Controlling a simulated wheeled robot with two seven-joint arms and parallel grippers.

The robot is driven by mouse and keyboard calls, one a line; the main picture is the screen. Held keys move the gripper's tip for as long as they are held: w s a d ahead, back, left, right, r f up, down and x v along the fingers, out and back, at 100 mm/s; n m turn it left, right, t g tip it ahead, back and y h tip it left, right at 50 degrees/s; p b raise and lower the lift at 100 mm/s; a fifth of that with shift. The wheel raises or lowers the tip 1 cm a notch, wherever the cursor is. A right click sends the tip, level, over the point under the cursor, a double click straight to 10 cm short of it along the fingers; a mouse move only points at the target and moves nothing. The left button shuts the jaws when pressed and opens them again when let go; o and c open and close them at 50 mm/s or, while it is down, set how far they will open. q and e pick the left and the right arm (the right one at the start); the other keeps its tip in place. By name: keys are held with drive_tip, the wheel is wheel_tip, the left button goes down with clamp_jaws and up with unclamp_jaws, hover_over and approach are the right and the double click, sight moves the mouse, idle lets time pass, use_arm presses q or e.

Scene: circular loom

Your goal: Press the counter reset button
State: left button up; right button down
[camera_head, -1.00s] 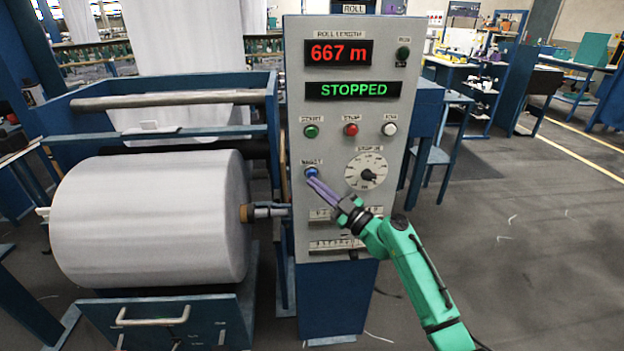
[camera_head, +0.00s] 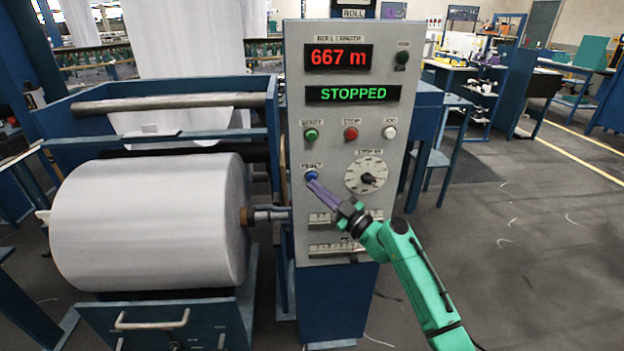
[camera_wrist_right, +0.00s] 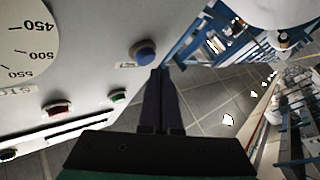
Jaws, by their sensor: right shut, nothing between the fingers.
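The grey control panel (camera_head: 342,110) stands upright in the middle of the head view. Its blue reset button (camera_head: 312,176) sits at the left edge, below the green start button. My right gripper (camera_head: 313,188) is shut and empty, its fingertips just below the blue button. In the right wrist view the blue button (camera_wrist_right: 143,53) is just beyond the fingertips of the shut gripper (camera_wrist_right: 160,72); I cannot tell whether they touch. The roll length display (camera_head: 338,56) reads 667 m. My left gripper is not in view.
Green (camera_head: 311,134), red (camera_head: 351,133) and white (camera_head: 390,132) buttons sit in a row above. A dial (camera_head: 366,175) is right of the blue button. A large white roll (camera_head: 150,222) lies left of the panel. The floor on the right is open.

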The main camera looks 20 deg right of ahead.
idle(0.8)
drive_tip(key=shift+w+d+b, duration=0.15)
drive_tip(key=shift+w+b, duration=0.3)
drive_tip(key=shift+b, duration=0.35)
drive_tip(key=shift+w+d+b, duration=0.15)
drive_tip(key=shift+w+b, duration=0.25)
drive_tip(key=shift+b, duration=0.3)
idle(0.4)
drive_tip(key=shift+s, duration=0.1)
drive_tip(key=shift+s+a, duration=0.3)
drive_tip(key=shift+s, duration=0.45)
